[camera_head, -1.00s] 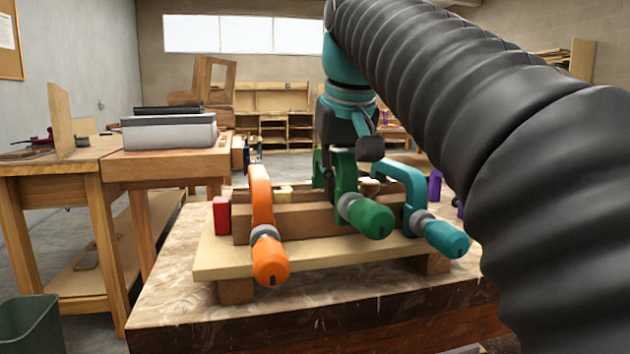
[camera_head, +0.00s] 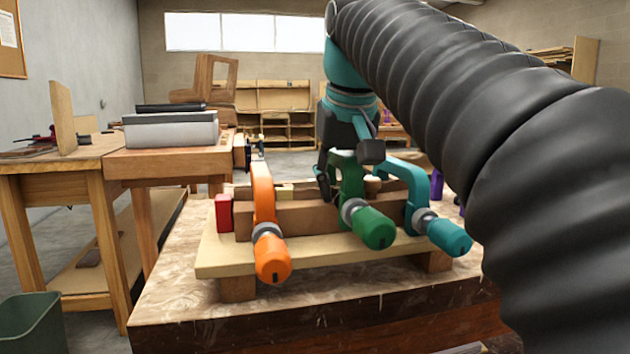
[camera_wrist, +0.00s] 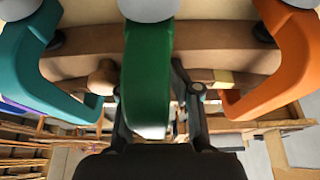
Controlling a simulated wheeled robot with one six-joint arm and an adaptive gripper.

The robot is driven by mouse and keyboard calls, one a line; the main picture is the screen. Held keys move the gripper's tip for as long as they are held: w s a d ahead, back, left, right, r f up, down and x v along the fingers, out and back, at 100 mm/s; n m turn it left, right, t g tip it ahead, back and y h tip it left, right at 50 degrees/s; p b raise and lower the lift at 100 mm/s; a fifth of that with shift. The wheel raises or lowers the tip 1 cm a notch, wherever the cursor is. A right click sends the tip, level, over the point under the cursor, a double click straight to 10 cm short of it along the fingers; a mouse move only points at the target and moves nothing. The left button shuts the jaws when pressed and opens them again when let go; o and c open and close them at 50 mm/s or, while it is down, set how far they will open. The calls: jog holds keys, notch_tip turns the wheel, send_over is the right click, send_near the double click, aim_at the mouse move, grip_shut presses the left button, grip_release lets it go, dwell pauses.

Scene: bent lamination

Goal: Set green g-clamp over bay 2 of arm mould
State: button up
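The green g-clamp (camera_head: 347,172) is at the middle of the brown wooden arm mould (camera_head: 308,217), its handle pointing toward the head camera. My gripper (camera_head: 335,185) is at its frame. An orange clamp (camera_head: 263,190) sits to the left on the mould and a teal clamp (camera_head: 412,180) to the right.
The mould rests on a pale board (camera_head: 320,253) on blocks, on a worn bench (camera_head: 180,290). A red block (camera_head: 223,212) is at the mould's left end. Purple items (camera_head: 437,184) stand behind at right. The teal and orange clamps leave limited side room.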

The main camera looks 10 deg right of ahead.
aim_at(342, 154)
jog(key=shift+r, duration=0.1)
dwell(0.3)
jog(key=shift+v, duration=3.75)
jog(key=shift+s+r, duration=0.1)
jog(key=shift+p+v, duration=2.75)
jog(key=shift+v, duration=0.1)
jog(key=shift+r, duration=0.1)
jog(key=shift+r+p, duration=1.2)
jog(key=shift+r, duration=1.25)
jog(key=shift+d, duration=0.1)
